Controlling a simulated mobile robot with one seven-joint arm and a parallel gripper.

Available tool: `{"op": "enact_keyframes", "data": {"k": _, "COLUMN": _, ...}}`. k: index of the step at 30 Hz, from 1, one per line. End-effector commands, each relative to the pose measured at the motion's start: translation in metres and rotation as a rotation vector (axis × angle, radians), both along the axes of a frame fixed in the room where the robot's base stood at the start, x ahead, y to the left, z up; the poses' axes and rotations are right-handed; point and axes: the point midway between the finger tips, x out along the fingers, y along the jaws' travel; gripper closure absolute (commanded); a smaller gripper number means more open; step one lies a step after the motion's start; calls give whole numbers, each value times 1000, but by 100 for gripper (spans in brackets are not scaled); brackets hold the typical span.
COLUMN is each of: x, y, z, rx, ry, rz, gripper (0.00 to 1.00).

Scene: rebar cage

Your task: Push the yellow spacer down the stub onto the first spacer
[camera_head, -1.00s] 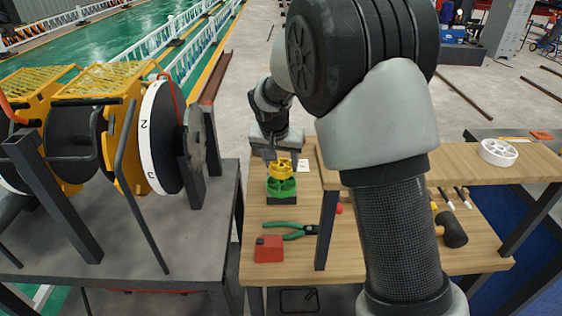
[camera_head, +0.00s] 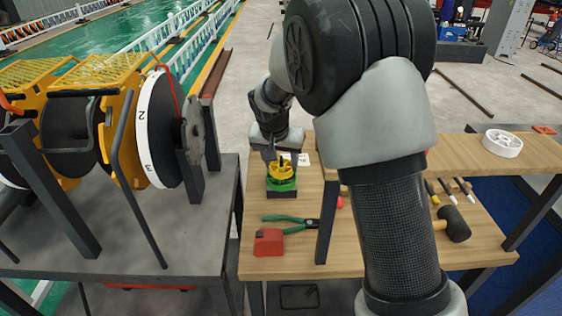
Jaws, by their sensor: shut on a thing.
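The yellow spacer (camera_head: 281,173) is a spoked wheel around the dark stub, low against the green first spacer (camera_head: 281,186). Any gap between the two is too small to make out. The green spacer rests on a dark base block (camera_head: 281,194) on the wooden bench. My gripper (camera_head: 281,160) points down from above, its fingers at the yellow spacer and shut on it. The stub's top shows as a dark tip between the fingers; the rest of it is hidden.
Green-handled pliers (camera_head: 290,221) and a red box (camera_head: 268,241) lie nearer on the bench (camera_head: 260,212). A raised wooden shelf (camera_head: 465,152) at right carries a white spacer (camera_head: 502,143). A black mallet (camera_head: 453,223) lies below it. Cable reels stand on the left table.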

Motion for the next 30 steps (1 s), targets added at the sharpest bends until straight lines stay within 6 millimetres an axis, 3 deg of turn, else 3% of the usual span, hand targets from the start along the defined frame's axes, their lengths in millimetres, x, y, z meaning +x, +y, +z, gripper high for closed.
{"op": "enact_keyframes", "data": {"k": 18, "x": 0, "y": 0, "z": -16, "rx": 0, "ry": 0, "rz": 0, "gripper": 76}}
{"op": "enact_keyframes", "data": {"k": 19, "x": 0, "y": 0, "z": -15, "rx": 0, "ry": 0, "rz": 0, "gripper": 44}}
{"op": "enact_keyframes", "data": {"k": 22, "x": 0, "y": 0, "z": -15, "rx": 0, "ry": 0, "rz": 0, "gripper": 27}}
{"op": "enact_keyframes", "data": {"k": 30, "x": 0, "y": 0, "z": -15, "rx": 0, "ry": 0, "rz": 0, "gripper": 27}}
